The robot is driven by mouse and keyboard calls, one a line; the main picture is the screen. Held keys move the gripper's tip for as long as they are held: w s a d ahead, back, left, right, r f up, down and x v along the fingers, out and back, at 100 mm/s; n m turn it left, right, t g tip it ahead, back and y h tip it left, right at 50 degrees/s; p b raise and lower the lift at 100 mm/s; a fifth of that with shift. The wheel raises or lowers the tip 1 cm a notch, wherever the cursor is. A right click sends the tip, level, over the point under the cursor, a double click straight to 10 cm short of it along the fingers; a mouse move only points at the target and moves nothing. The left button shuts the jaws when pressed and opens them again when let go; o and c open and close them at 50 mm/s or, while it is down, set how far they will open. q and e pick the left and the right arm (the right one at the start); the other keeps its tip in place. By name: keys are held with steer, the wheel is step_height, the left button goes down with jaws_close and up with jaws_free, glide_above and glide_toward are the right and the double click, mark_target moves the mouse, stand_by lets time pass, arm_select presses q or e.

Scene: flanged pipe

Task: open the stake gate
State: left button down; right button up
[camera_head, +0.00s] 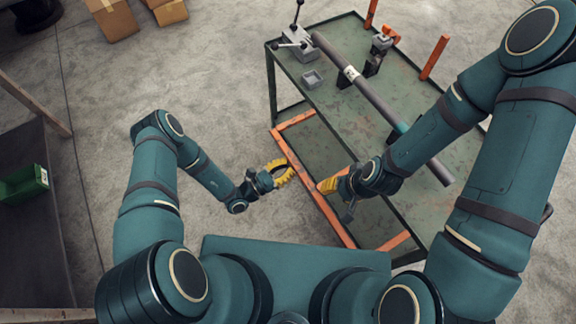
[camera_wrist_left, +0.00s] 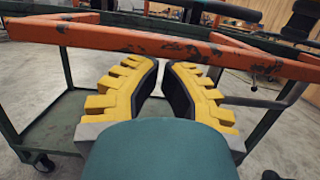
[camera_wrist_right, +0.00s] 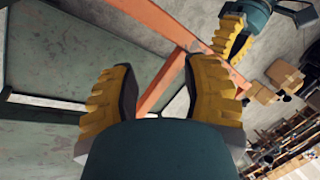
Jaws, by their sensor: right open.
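The stake gate is an orange metal frame (camera_head: 333,222) along the cart's near left side. Its worn orange bar crosses the left wrist view (camera_wrist_left: 130,38) beyond the fingertips, and orange bars also show in the right wrist view (camera_wrist_right: 158,88). My left gripper (camera_head: 284,172) is just left of the long bar. Its yellow fingers are partly apart with a narrow empty gap (camera_wrist_left: 162,66). My right gripper (camera_head: 327,186) is by the same bar on the cart side. Its fingers are wide apart (camera_wrist_right: 160,65), with bars behind the gap; contact cannot be told.
The green cart (camera_head: 320,85) bears a grey pipe (camera_head: 375,98) on supports, a vise (camera_head: 301,46) and a small tray (camera_head: 312,79). Orange posts (camera_head: 434,57) stand at its far side. A green bin (camera_head: 24,184) is at left. Floor left of the cart is clear.

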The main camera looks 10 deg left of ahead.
arm_select(q)
step_height(320, 180, up, 6)
steer(key=g+y+p, duration=0.2)
steer(key=p, duration=0.6)
steer(key=shift+r+y, duration=0.1)
steer(key=shift+y, duration=0.3)
steer(key=shift+w+d+r+p, duration=0.1)
steer(key=shift+r+p, duration=0.35)
steer(key=shift+p, duration=0.05)
steer(key=shift+w+d+r+p, duration=0.1)
steer(key=shift+r+p, duration=0.3)
steer(key=shift+p, duration=0.1)
steer(key=shift+s+a+f+b, duration=0.1)
steer(key=shift+a+f+b, duration=0.15)
steer(key=shift+f+b, duration=0.4)
steer(key=f+b, duration=0.2)
steer(key=s+a+f+b, duration=0.1)
steer(key=shift+a, duration=0.1)
glide_toward(290, 161)
steer(key=shift+s+a+r+p, duration=0.45)
steer(key=shift+s+a+r, duration=0.15)
steer(key=shift+a+r, duration=0.3)
